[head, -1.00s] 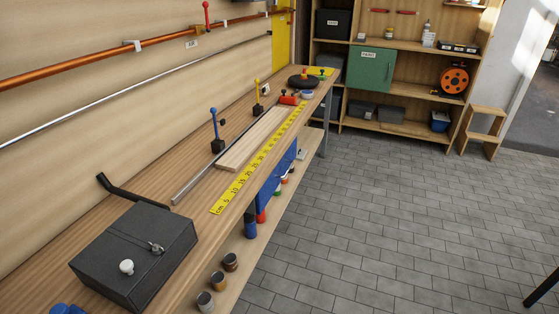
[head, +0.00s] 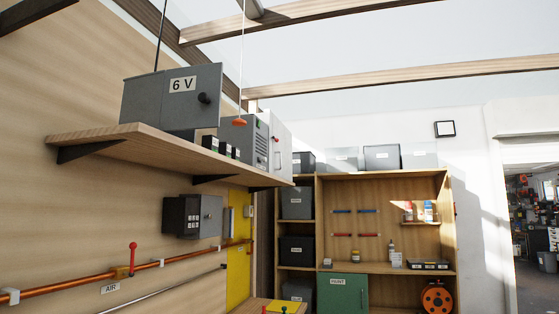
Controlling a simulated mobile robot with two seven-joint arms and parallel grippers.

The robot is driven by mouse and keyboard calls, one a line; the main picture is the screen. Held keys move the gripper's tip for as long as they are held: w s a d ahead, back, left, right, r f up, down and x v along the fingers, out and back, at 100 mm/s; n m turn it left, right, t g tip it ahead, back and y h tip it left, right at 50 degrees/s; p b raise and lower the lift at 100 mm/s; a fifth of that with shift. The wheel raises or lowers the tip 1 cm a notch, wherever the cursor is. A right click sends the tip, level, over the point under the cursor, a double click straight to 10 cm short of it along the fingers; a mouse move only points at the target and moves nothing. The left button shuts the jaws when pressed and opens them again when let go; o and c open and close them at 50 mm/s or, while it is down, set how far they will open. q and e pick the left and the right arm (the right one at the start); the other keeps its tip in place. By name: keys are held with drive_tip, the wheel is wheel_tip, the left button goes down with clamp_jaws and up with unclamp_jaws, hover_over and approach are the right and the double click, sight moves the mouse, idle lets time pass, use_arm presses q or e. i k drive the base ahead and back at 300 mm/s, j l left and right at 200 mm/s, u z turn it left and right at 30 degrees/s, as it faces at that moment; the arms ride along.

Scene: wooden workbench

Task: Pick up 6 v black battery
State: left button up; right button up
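A grey box labelled "6 V" (head: 150,103) stands on a wooden wall shelf (head: 120,146) at the upper left of the head view. It has a dark round knob on its right face, and that face looks closed. Small black blocks with pale labels (head: 227,150) sit on the shelf just right of the box. Their labels are too small to read. No black battery marked 6 V can be made out, and the inside of the box is hidden. Neither of my grippers is in view.
A grey vented cabinet (head: 243,140) stands farther along the shelf. An orange pull handle (head: 240,122) hangs on a cord before it. A small dark wall box (head: 190,216) is below. A tall shelf unit (head: 383,188) stands at the back.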

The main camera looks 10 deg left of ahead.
sight(225, 148)
drive_tip(key=i+l+z, duration=0.3)
drive_tip(key=i, duration=0.4)
drive_tip(key=i+z, duration=0.25)
drive_tip(key=i, duration=0.5)
drive_tip(key=i+u, duration=0.4)
drive_tip(key=i+l+u, duration=0.15)
drive_tip(key=u, duration=0.25)
drive_tip(key=i+l+u, duration=0.25)
drive_tip(key=u, duration=0.15)
drive_tip(key=i+l+u, duration=0.2)
drive_tip(key=u, duration=0.2)
drive_tip(key=l, duration=0.1)
